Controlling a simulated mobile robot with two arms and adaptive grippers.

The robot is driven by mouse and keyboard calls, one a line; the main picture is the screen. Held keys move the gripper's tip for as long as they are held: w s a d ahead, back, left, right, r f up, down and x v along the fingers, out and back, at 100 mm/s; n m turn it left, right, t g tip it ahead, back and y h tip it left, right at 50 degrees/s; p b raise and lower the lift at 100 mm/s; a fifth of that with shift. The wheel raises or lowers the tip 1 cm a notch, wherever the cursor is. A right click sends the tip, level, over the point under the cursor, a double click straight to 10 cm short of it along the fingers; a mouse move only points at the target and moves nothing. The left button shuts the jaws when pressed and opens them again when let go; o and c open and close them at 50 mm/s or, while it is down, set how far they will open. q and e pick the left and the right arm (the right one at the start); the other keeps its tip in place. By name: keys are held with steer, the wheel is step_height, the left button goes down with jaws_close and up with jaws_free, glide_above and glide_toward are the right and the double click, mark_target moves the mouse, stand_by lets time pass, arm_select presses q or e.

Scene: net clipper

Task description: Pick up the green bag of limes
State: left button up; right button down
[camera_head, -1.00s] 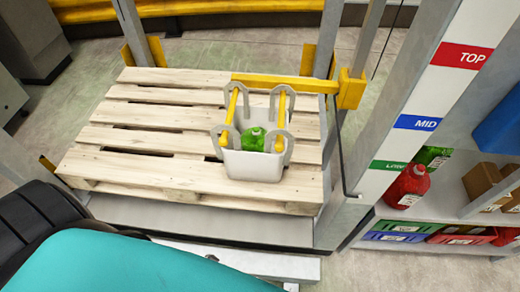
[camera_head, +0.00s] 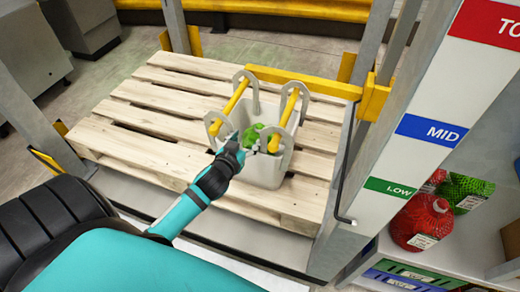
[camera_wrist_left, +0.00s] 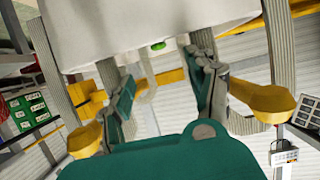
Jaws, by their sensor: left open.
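A green bag of limes (camera_head: 253,134) sits inside a white open-topped container on the pallet, partly hidden by the container wall and my gripper. My left gripper (camera_head: 240,146) is at the near rim of this container, close to the bag. In the left wrist view my left gripper (camera_wrist_left: 165,88) is open, its two fingers apart with nothing seen between them. A small green patch (camera_wrist_left: 158,46) shows at a gap in the white container there. A second green net bag (camera_head: 466,188) lies on the shelf at the right. My right gripper is not in view.
The white container (camera_head: 262,173) has tall grey loops with yellow bars (camera_head: 237,97) beside its opening. It stands on a wooden pallet (camera_head: 130,137). A yellow beam (camera_head: 325,88) and a grey post with labels (camera_head: 395,155) stand to the right. A red net bag (camera_head: 420,222) is on the shelf.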

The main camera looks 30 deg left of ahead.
mark_target(258, 127)
arm_select(q)
steer(key=b+x, duration=0.1)
steer(key=x, duration=0.6)
steer(key=b+x, duration=0.1)
steer(key=x, duration=0.4)
steer(key=shift+d, duration=0.15)
jaws_close()
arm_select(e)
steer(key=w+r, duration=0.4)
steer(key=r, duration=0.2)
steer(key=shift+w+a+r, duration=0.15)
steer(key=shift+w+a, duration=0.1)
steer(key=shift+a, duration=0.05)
arm_select(q)
steer(key=shift+r, duration=0.15)
